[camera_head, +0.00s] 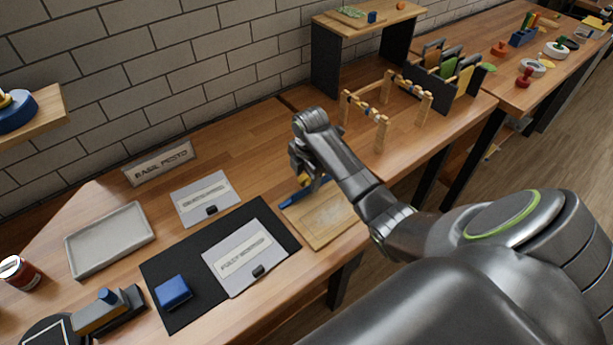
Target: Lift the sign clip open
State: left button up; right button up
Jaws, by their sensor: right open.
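A blue piece (291,199) lies at the left edge of a wooden board (325,222); I cannot tell which piece is the task's clip. My right gripper (306,172) is open, pointing down just above or beside the blue piece, whose far part it hides. My left gripper is not in view.
A blue block (173,292) sits on the black mat (190,250). A grey tray (108,241), a can (18,272) and a "Basil Pesto" sign (158,162) stand at left. A wooden frame (382,112) and a shelf (338,58) stand behind my right arm.

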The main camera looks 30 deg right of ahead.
jog(key=c, duration=0.8)
dwell(0.7)
jog(key=o, duration=0.8)
